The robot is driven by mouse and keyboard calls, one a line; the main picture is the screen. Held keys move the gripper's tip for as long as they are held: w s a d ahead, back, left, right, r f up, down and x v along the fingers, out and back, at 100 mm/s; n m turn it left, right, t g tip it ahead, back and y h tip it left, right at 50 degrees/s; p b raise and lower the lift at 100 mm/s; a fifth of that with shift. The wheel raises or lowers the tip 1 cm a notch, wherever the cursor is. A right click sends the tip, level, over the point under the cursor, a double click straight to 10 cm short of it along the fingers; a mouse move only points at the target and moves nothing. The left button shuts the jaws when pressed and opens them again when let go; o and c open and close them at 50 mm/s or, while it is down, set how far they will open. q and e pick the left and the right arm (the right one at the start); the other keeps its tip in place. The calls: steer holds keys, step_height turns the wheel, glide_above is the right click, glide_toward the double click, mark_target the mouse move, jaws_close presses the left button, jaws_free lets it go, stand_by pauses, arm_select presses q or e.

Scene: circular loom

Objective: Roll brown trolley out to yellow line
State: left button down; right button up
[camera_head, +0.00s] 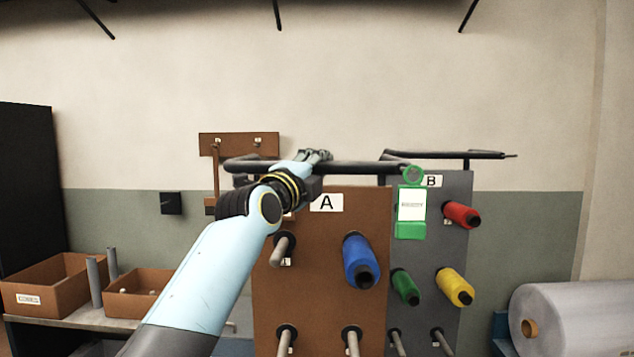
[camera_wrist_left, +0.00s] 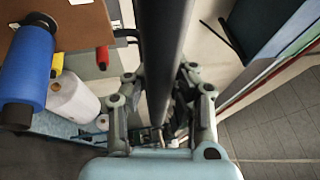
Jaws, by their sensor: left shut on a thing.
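The brown trolley (camera_head: 322,260) stands upright in front of me, with an A label, bare pegs and a blue spool (camera_head: 361,262). Its black handle bar (camera_head: 365,168) runs across the top. My left gripper (camera_head: 316,157) is shut on this bar, left of its middle. In the left wrist view the bar (camera_wrist_left: 165,60) passes between the fingers of my left gripper (camera_wrist_left: 160,110). A thin pale line (camera_wrist_left: 275,160) crosses the floor there; I cannot tell if it is the yellow line. My right gripper is not in view.
A grey trolley (camera_head: 430,255) labelled B, with red, yellow and green spools, stands close on the right. A green tag (camera_head: 411,213) hangs near its edge. A large wrapped roll (camera_head: 580,315) is at far right. Brown bins (camera_head: 45,283) sit on a bench at left.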

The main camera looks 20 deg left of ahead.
arm_select(q)
steer(key=shift+w+a+f, duration=0.15)
steer(key=shift+w, duration=0.3)
steer(key=shift+w+a+f, duration=0.15)
steer(key=shift+w, duration=0.3)
steer(key=shift+s, duration=0.1)
steer(key=c, duration=1.1)
jaws_free()
steer(key=shift+s+r, duration=0.15)
steer(key=v, duration=1.2)
